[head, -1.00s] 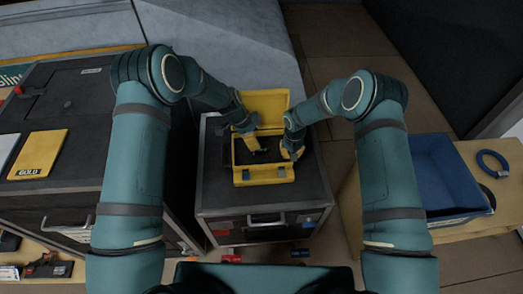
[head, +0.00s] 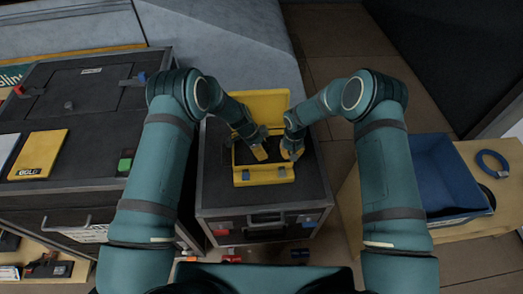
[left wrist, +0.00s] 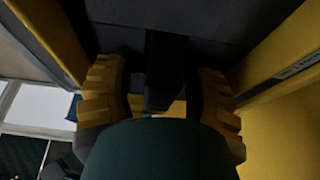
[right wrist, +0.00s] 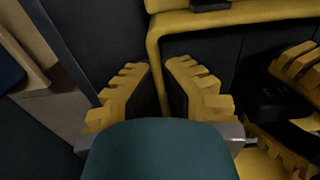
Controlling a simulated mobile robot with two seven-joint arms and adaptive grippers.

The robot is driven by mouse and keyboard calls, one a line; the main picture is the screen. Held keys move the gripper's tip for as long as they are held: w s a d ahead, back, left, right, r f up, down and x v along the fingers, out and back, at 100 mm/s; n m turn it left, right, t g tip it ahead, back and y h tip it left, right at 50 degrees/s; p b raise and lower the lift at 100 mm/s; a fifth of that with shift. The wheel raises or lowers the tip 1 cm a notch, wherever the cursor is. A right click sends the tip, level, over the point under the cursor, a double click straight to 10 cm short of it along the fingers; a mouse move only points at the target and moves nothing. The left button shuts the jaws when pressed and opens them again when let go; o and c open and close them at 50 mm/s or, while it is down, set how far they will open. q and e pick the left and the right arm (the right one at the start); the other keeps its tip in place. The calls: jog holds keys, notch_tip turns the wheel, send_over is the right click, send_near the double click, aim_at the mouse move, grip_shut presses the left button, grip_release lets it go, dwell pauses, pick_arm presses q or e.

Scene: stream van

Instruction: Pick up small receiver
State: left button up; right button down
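The open yellow case (head: 264,175) sits on a dark crate, with its lid (head: 268,101) raised at the back. My left gripper (head: 259,154) reaches down inside it. In the left wrist view a small dark block (left wrist: 165,70), apparently the small receiver, lies between the left fingers, with narrow gaps beside it. The right wrist view also shows a black item (right wrist: 268,96) at the left fingers. My right gripper (head: 291,152) is at the case's right side. In the right wrist view its fingers (right wrist: 163,95) are apart, on either side of the yellow rim (right wrist: 155,55). The head view barely shows the receiver.
The dark crate (head: 262,213) has bare top around the case. A dark cabinet at left carries a yellow GOLD pad (head: 39,154) and a small green-and-black item (head: 126,160). A blue bin (head: 445,183) and blue cable coil (head: 492,163) are on the right table.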

pick_arm(q)
grip_shut()
pick_arm(e)
jog(key=shift+s+f, duration=0.1)
jog(key=shift+s, duration=0.05)
pick_arm(q)
notch_tip(320, 180, up, 10)
pick_arm(e)
jog(key=c, duration=1.1)
grip_release()
jog(key=shift+o, duration=0.2)
jog(key=shift+r, duration=0.4)
notch_tip(320, 180, up, 11)
jog(key=shift+r, duration=0.15)
